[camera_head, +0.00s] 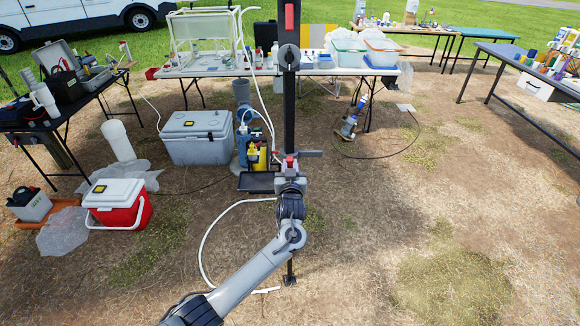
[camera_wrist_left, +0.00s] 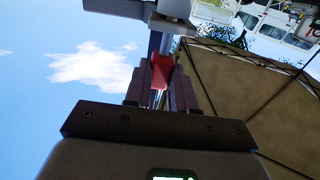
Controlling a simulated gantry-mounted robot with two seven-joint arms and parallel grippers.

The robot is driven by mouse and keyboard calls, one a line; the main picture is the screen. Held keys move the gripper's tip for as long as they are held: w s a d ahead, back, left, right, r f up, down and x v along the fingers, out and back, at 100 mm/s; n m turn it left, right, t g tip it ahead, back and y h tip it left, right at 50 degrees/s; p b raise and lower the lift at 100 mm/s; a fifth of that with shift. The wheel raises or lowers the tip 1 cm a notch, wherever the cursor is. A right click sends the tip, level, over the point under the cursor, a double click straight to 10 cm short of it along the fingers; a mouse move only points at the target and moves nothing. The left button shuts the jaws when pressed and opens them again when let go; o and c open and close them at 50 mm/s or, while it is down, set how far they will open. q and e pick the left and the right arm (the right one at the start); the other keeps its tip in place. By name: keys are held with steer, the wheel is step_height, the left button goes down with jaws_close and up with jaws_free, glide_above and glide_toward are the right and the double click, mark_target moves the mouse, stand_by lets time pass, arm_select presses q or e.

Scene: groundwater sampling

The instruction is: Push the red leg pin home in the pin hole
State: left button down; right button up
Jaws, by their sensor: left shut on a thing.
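A dark upright post (camera_head: 290,110) stands in the middle of the head view. My left gripper (camera_head: 290,166) is at its lower part. A small red piece (camera_head: 290,160), which looks like the leg pin, shows at the gripper's tip. In the left wrist view, the red leg pin (camera_wrist_left: 161,69) sits between the two dark fingers of my left gripper (camera_wrist_left: 160,78), which is shut on it. A grey metal stub and block (camera_wrist_left: 172,27) lie just beyond the pin. The pin hole is hidden, and I cannot tell how deep the pin sits. My right gripper is not in view.
A red cooler (camera_head: 115,203) and a grey cooler (camera_head: 197,136) stand to the left. A white-topped table (camera_head: 215,69) is behind the post. A white hose (camera_head: 205,235) curves over the ground by my arm. Dry ground to the right is clear.

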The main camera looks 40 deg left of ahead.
arm_select(q)
steer(key=shift+f+b, duration=0.8)
steer(key=shift+f, duration=0.5)
steer(key=c, duration=0.9)
jaws_free()
steer(key=shift+r, duration=0.1)
steer(key=shift+o, duration=0.2)
steer(key=p+v, duration=0.1)
steer(key=v, duration=1)
